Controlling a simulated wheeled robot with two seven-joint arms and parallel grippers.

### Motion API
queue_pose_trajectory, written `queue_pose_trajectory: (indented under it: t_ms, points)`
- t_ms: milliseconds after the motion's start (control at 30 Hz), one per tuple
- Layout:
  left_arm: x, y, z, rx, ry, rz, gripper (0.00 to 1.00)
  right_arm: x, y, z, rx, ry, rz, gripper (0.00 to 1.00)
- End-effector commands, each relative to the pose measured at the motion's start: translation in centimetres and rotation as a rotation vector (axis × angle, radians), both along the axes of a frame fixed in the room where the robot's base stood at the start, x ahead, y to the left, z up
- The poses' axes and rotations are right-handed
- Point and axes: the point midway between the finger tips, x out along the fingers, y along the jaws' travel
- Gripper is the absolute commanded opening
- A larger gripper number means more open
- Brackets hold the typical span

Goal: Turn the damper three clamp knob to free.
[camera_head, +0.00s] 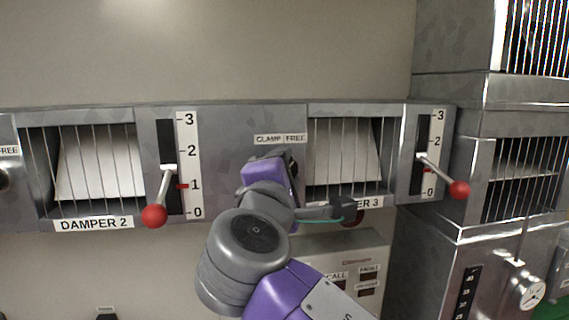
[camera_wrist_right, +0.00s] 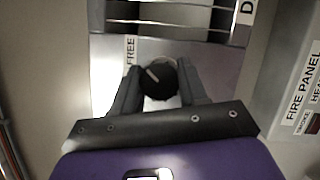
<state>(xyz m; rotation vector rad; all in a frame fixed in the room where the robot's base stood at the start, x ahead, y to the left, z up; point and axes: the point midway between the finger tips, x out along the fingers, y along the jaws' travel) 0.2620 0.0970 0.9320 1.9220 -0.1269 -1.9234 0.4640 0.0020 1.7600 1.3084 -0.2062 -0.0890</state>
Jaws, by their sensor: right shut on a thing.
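The damper three clamp knob is mostly hidden by my right gripper (camera_head: 276,165) in the head view, just under the CLAMP and FREE labels (camera_head: 280,139). In the right wrist view, the knob (camera_wrist_right: 159,84) is round and black with a white pointer line. The line slants to the picture's upper left, toward the FREE label (camera_wrist_right: 130,49). The two fingers of my right gripper (camera_wrist_right: 160,74) stand on either side of the knob and are shut on it. The CLAMP label does not show in the right wrist view. My left gripper is not in view.
Right of the knob is the barred damper 3 window (camera_head: 343,155), then a red-balled lever (camera_head: 459,189) beside a scale. On the left are the damper 2 window (camera_head: 97,165) and its lever (camera_head: 154,216). A fire panel (camera_wrist_right: 304,90) stands close by on the right.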

Motion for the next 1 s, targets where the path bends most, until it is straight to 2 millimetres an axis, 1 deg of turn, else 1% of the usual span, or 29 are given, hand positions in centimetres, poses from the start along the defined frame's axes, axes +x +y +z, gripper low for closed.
queue_pose_trajectory:
  t_ms: [300, 733, 767, 900, 1000]
  points:
    - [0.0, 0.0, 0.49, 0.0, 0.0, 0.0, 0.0, -0.01, -0.11, 0.06, 0.08, 0.015, -0.003, 0.12]
    - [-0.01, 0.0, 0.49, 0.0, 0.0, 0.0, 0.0, -0.01, -0.11, -0.01, 0.087, 0.018, -0.002, 0.12]
    - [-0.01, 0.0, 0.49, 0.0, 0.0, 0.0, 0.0, -0.01, -0.11, -0.01, 0.087, 0.018, -0.002, 0.46]
    - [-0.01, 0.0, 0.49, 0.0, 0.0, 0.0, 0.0, 0.0, -0.08, -0.02, 0.086, 0.017, -0.002, 0.67]
    - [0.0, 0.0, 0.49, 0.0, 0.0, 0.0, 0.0, 0.01, -0.07, -0.01, 0.085, 0.017, -0.001, 0.67]
